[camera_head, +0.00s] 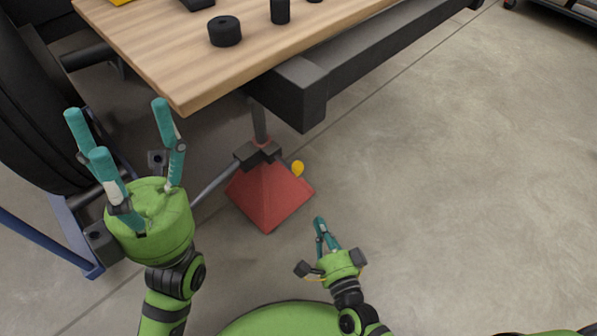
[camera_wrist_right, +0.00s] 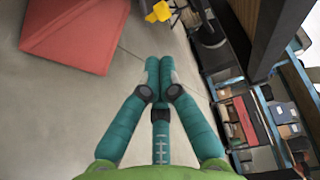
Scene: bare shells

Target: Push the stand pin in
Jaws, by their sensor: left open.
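The yellow stand pin (camera_head: 298,168) sticks out beside the red pyramid-shaped stand (camera_head: 268,195), on the stand's right, under the table's corner. In the right wrist view the yellow pin (camera_wrist_right: 158,11) is at the top edge, past my fingertips, and the red stand (camera_wrist_right: 72,32) is at upper left. My right gripper (camera_head: 320,222) is below and right of the pin, apart from it. In the wrist view its fingers (camera_wrist_right: 160,66) are together with nothing between them. My left gripper (camera_head: 117,118) is open and empty, fingers up, left of the stand.
A wooden table (camera_head: 190,75) with a dark frame (camera_head: 300,95) overhangs the stand. Black round parts (camera_head: 225,31) lie on it. A large black wheel (camera_head: 35,140) and a blue frame (camera_head: 45,240) are at left. The concrete floor (camera_head: 450,200) is clear to the right.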

